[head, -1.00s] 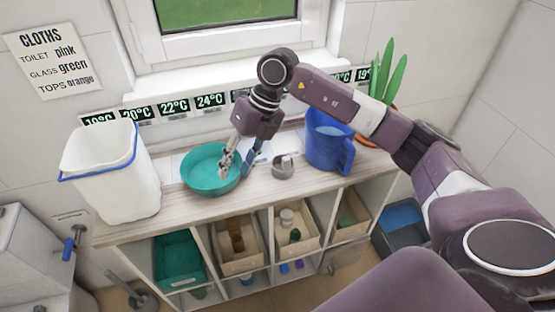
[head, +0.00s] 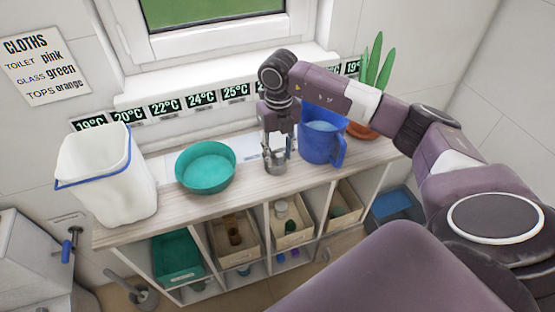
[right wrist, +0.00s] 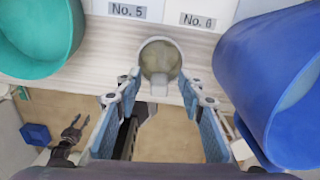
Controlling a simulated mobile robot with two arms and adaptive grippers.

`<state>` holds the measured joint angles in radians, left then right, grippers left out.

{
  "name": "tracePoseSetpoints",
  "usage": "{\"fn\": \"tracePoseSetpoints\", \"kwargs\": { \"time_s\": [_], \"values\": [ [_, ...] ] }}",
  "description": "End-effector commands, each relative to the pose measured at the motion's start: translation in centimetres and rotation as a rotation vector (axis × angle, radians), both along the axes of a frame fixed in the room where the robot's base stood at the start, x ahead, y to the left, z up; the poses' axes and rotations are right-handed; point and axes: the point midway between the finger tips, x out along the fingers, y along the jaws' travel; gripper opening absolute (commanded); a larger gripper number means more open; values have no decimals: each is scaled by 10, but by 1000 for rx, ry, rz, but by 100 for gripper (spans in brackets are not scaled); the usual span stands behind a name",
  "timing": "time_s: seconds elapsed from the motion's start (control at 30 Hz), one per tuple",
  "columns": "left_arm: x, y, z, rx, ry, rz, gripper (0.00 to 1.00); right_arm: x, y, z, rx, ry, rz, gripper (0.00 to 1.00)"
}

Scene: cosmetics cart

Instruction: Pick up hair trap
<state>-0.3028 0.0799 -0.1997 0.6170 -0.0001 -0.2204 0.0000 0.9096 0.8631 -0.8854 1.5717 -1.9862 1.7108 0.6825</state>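The hair trap appears to be the small grey metal cup (head: 275,164) on the counter, between the teal bowl and the blue jug. In the right wrist view the cup (right wrist: 160,62) is seen from above, with a short tab pointing towards me. My right gripper (head: 278,143) is over the cup, pointing down. Its fingers (right wrist: 158,92) are open, one on each side of the tab, with visible gaps and nothing held. The cup's lower part is hidden from the head view partly by the fingers. My left gripper (right wrist: 73,131) shows small in the right wrist view, fingers apart and empty.
The blue jug (head: 322,141) stands close on the right of my right gripper. The teal bowl (head: 206,168) is on the left, the white bucket (head: 106,175) beyond it. A potted plant (head: 372,92) stands behind the jug. Bins fill the shelf (head: 185,282) below.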

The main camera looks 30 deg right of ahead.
Motion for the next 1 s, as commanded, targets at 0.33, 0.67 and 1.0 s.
{"fn": "tracePoseSetpoints", "kwargs": {
  "time_s": [0.33, 0.67, 1.0],
  "values": [
    [4, 0, 1, 0, -6, 1, 40, 0, 0, -3, 1, 0, 1, 26],
    [5, 0, 1, -1, -8, 0, 40, 0, 0, -2, 1, -1, 1, 0],
    [5, 0, -1, -1, -8, 0, 40, 1, 0, 2, 1, -3, 0, 0]
  ]
}}
